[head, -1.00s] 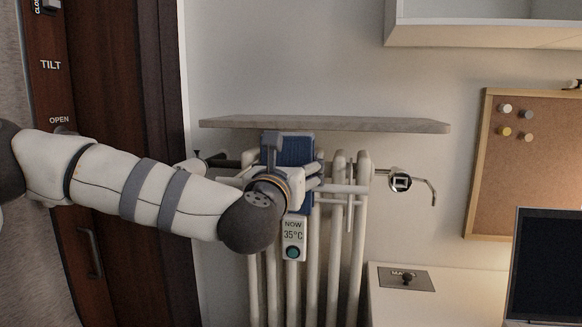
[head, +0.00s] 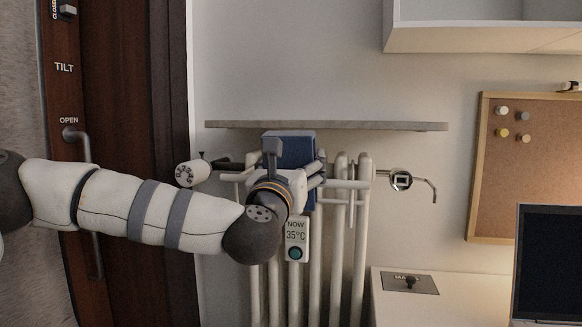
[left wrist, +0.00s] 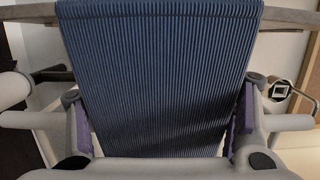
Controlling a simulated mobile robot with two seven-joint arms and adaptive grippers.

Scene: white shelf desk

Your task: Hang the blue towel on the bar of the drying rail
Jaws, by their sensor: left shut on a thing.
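The blue towel (head: 291,148) is ribbed and hangs as a flat panel in front of the white radiator, just below the grey shelf. My left gripper (head: 298,172) is shut on it. In the left wrist view the towel (left wrist: 155,70) fills the middle, with the gripper's purple-padded fingers (left wrist: 163,122) at its two sides. The drying rail's white bars (head: 345,184) stick out right of the gripper. White bar ends also show on both sides of the towel in the wrist view. My gripper hides where towel and bar meet, so I cannot tell whether the towel rests on the bar.
The grey shelf (head: 400,126) lies close above the towel. A display reading 35°C (head: 296,236) is below the gripper. A radiator valve knob (head: 190,173) is at the left, and a metal hook fitting (head: 401,181) at the right. A desk (head: 390,310) with a monitor (head: 548,265) stands lower right.

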